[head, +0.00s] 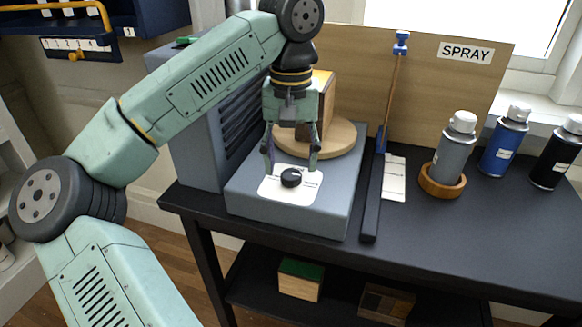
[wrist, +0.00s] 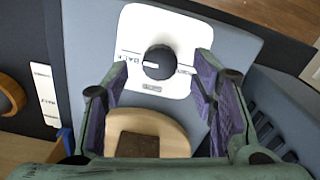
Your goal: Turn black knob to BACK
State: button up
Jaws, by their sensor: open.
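The black knob (head: 291,178) sits on a white label plate (head: 272,190) on top of the grey console box (head: 290,220). In the wrist view the knob (wrist: 160,61) has a white mark on its left side, facing small lettering that looks like BACK. Other lettering on its right and a small tag below it are too small to read surely. My gripper (head: 291,164) points down above the plate, its fingers apart. In the wrist view the open purple-padded fingers (wrist: 162,75) stand on either side of the knob, with gaps; nothing is held.
A round wooden disc (head: 338,138) with a wooden block stands behind the knob. A slatted grey housing (head: 190,130) is left of it. Spray cans (head: 455,145) stand farther right; the table front right is clear.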

aim_at(292, 175)
notch_tip(292, 175, up, 9)
dwell(0.3)
jog(key=shift+d, duration=0.1)
